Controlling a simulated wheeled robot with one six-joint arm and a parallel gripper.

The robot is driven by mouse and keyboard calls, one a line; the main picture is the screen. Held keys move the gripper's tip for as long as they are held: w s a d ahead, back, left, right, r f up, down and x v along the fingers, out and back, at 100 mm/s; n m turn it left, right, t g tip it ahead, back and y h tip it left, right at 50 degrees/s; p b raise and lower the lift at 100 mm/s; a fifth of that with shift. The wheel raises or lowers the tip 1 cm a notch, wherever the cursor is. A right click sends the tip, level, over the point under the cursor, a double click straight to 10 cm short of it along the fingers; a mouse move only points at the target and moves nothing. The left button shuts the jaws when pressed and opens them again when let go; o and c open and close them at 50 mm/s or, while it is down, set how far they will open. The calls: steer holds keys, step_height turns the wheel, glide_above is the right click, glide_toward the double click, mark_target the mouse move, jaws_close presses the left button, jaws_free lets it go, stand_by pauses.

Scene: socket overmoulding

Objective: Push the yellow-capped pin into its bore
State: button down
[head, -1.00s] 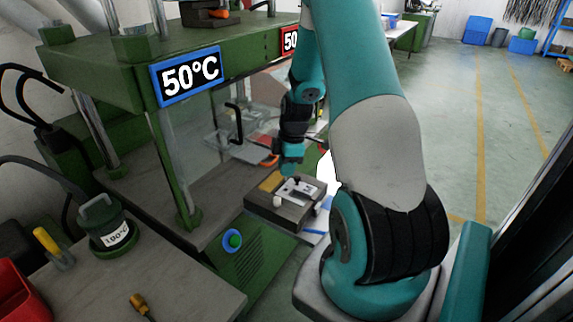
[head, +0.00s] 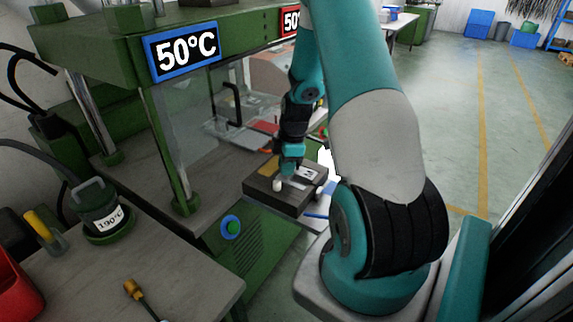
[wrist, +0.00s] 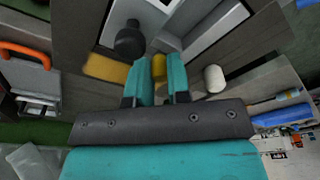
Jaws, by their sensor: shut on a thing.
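The yellow-capped pin (wrist: 159,67) shows in the wrist view between the two teal fingers of my gripper (wrist: 161,82), which is shut on it. The pin's lower part and its bore cannot be made out. In the head view my gripper (head: 288,169) is low over the dark mould block (head: 262,185), and it hides the pin there. The mould block also shows in the wrist view (wrist: 258,50), with a pale recess in its top. A white round peg (wrist: 214,79) stands to the right of the fingers and a black knob (wrist: 129,41) to the left.
A yellow-brown patch (wrist: 106,68) lies left of the fingers. The green press (head: 100,45) with a 50°C sign (head: 186,50) stands at the left. A workbench (head: 160,275) carries a green weight-like pot (head: 103,212) and a screwdriver (head: 137,292). Open floor (head: 440,110) lies to the right.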

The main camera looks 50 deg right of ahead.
steer(key=c, duration=1)
jaws_free()
steer(key=shift+r, duration=0.15)
step_height(320, 180, up, 17)
steer(key=s+d+b, duration=0.1)
steer(key=d, duration=0.1)
steer(key=shift+s, duration=0.4)
